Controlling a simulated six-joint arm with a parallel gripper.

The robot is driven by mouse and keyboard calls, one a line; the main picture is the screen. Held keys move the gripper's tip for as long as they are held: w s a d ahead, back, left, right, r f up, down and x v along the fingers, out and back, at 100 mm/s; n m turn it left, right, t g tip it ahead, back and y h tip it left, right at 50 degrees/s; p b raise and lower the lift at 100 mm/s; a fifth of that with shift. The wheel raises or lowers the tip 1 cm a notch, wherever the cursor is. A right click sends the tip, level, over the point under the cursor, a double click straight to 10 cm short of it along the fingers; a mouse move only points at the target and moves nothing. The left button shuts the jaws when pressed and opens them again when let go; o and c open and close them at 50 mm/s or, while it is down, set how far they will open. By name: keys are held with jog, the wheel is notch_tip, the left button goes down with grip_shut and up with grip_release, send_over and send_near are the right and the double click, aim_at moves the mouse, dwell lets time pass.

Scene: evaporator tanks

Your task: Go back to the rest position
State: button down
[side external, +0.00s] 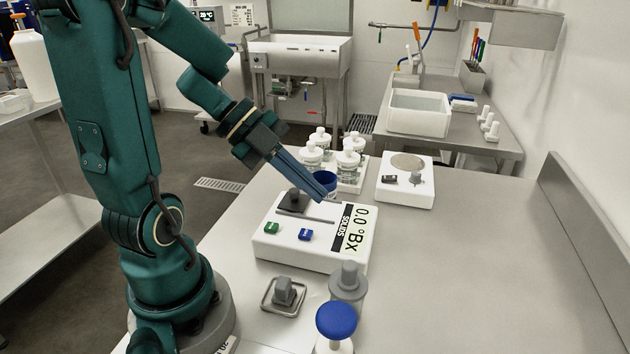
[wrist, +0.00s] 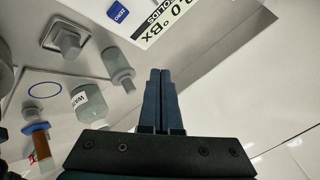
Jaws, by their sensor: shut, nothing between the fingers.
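My gripper (side external: 318,192) is shut and empty. In the side external view it hangs on a slant over the back of the white refractometer box (side external: 265,249), close to a dark blue round cup (side external: 324,184). Whether it touches the cup cannot be told. The box has a "0.0 °Bx SOLIDS" display, a green button and a blue button. In the wrist view the shut fingers (wrist: 160,75) point up the picture, with part of the display (wrist: 160,18) ahead of them and nothing between them.
A grey-capped bottle (side external: 348,285), a blue-topped bottle (side external: 336,322) and a small square dish with a grey knob (side external: 284,293) stand before the box. White-capped bottles (side external: 348,160) stand behind it. A white device (side external: 405,192) sits back right. The table's right side is clear.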

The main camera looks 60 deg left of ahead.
jog(key=w+d+r+n+t+y, duration=0.1)
jog(key=w+r+n+t+y, duration=0.25)
jog(key=r, duration=0.35)
jog(key=w+d+r+n+t+y, duration=0.1)
jog(key=w+r+n+t+y, duration=0.3)
jog(key=r, duration=0.3)
jog(key=s+d+f+n+g+h, duration=0.1)
jog(key=s+d+f+n+g, duration=0.3)
jog(key=s+f+n+g, duration=0.5)
jog(key=s+f+n, duration=0.2)
jog(key=s+f, duration=0.1)
jog(key=s, duration=0.2)
